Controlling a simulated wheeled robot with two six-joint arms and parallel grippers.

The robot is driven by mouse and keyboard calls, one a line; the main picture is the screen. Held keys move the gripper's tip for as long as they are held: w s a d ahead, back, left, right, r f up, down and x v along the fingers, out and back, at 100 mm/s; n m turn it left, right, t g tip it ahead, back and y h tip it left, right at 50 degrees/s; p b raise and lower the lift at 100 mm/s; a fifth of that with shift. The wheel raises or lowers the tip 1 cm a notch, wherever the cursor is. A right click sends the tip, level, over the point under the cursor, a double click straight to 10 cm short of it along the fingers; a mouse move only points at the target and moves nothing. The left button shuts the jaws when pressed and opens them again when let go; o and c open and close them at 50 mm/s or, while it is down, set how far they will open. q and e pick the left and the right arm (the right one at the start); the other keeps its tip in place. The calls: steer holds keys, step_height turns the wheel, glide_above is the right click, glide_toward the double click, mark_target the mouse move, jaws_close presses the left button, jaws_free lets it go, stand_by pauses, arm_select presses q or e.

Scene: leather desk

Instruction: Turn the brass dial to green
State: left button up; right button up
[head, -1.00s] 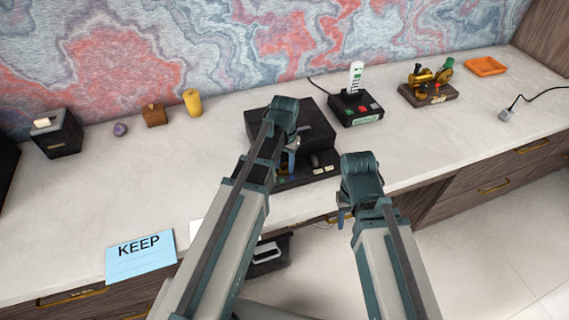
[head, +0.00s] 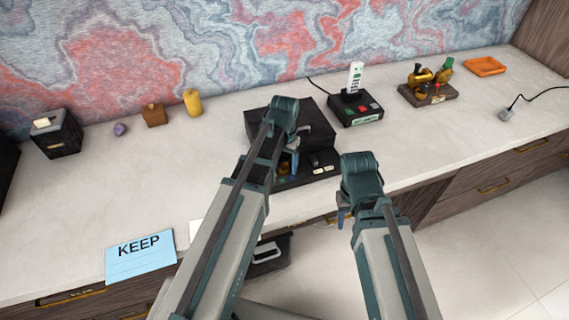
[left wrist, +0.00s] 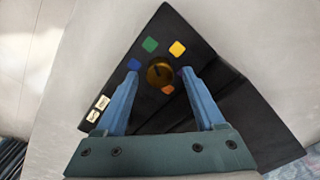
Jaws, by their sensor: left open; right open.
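The brass dial (left wrist: 160,73) is a round knob on a black panel (left wrist: 150,112). I cannot tell clearly where the dial points. In the head view the dial (head: 284,168) shows partly behind my left arm. My left gripper (left wrist: 160,76) is open, its fingertips on either side of the dial; contact is not clear. My right gripper (head: 343,208) is open and empty, in front of the desk's edge.
The black box (head: 320,125) rises behind the panel. A base with coloured buttons and a handset (head: 355,80) stands to the right. A blue KEEP card (head: 140,257) lies front left.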

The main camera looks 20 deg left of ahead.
mark_target(284, 167)
arm_select(q)
step_height(284, 167, up, 14)
steer(key=p, duration=1.3)
steer(key=shift+p, duration=0.4)
arm_select(e)
step_height(284, 167, up, 14)
arm_select(q)
steer(key=shift+f, duration=0.15)
arm_select(e)
steer(key=shift+f, duration=0.1)
